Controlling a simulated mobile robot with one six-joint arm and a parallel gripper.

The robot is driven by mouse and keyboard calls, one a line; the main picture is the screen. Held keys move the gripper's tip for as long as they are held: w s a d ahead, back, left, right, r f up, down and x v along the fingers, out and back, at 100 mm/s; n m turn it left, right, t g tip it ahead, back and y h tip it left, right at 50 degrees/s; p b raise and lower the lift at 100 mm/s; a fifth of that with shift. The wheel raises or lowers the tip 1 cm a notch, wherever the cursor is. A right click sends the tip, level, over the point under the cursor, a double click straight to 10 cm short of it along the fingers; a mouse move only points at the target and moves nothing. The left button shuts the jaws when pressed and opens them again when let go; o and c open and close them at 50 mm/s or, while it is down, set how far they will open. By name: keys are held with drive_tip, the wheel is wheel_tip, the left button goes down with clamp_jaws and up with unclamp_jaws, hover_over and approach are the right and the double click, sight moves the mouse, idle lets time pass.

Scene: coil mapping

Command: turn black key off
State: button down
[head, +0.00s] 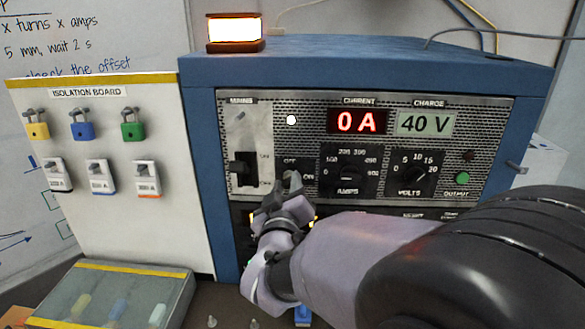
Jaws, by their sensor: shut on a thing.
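The key switch sits on the front panel of the blue power cabinet (360,60), beside the printed OFF and ON marks. My gripper (289,184) is at this switch, shut on the key. The fingers cover most of the key, so its colour and exact angle are hard to tell. My wrist and arm reach in from the lower right and hide the lower part of the panel.
A dark mains lever (243,169) is left of the key switch. The AMPS dial (348,172) and VOLTS dial (419,180) are to its right. Displays read 0 A (357,121) and 40 V (426,123). An isolation board (95,220) with padlocks stands left; an orange-white lamp (235,32) glows on top.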

drive_tip(key=n+p, duration=0.2)
drive_tip(key=n, duration=0.4)
drive_tip(key=shift+a+p, duration=0.1)
drive_tip(key=shift+p, duration=0.25)
drive_tip(key=n+p, duration=0.2)
drive_tip(key=n, duration=0.3)
drive_tip(key=shift+f, duration=0.2)
drive_tip(key=shift+n, duration=0.3)
drive_tip(key=c, duration=1)
unclamp_jaws()
drive_tip(key=shift+c, duration=0.2)
drive_tip(key=shift+s, duration=0.1)
